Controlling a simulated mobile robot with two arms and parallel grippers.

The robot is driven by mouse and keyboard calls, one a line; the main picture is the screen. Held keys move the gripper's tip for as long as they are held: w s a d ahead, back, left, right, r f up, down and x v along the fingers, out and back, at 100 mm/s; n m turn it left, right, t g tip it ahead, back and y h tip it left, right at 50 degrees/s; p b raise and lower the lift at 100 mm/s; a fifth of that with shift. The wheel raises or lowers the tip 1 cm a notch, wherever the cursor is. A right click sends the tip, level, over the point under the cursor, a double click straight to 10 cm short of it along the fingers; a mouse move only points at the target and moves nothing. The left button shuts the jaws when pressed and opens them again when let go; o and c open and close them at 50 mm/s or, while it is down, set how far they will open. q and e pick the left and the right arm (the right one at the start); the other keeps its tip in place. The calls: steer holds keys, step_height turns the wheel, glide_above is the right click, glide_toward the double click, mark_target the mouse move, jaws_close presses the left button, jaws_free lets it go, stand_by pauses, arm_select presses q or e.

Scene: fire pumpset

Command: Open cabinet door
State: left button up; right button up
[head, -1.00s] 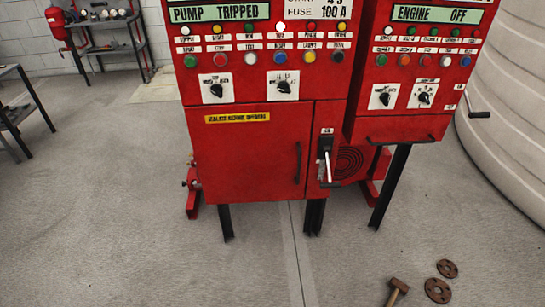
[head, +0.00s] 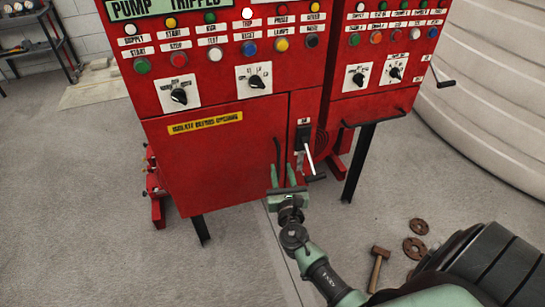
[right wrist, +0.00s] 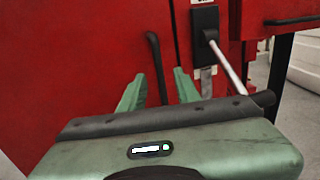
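The red cabinet door (head: 215,165) with a yellow label strip is closed on the cabinet under the pump panel. Its dark upright bar handle (head: 277,150) is at the door's right side. My right gripper (head: 282,175) is in front of the handle's lower part, with its green fingers pointing at the door. In the right wrist view the fingers (right wrist: 158,88) are apart, and the handle (right wrist: 156,62) shows in the gap between them, nearer the left finger. I cannot tell whether they touch it. My left gripper is not in view.
A switch with a pale lever (head: 308,153) sits just right of the handle. The second red cabinet (head: 385,50) and its dark leg (head: 358,160) stand further right. A hammer (head: 377,265) and round flanges (head: 416,248) lie on the floor.

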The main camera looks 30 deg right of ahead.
mark_target(279, 160)
steer(key=x, duration=0.5)
steer(key=shift+w+d+f, duration=0.1)
steer(key=shift+w+d, duration=0.05)
steer(key=shift+w, duration=0.2)
jaws_close()
stand_by(1.1)
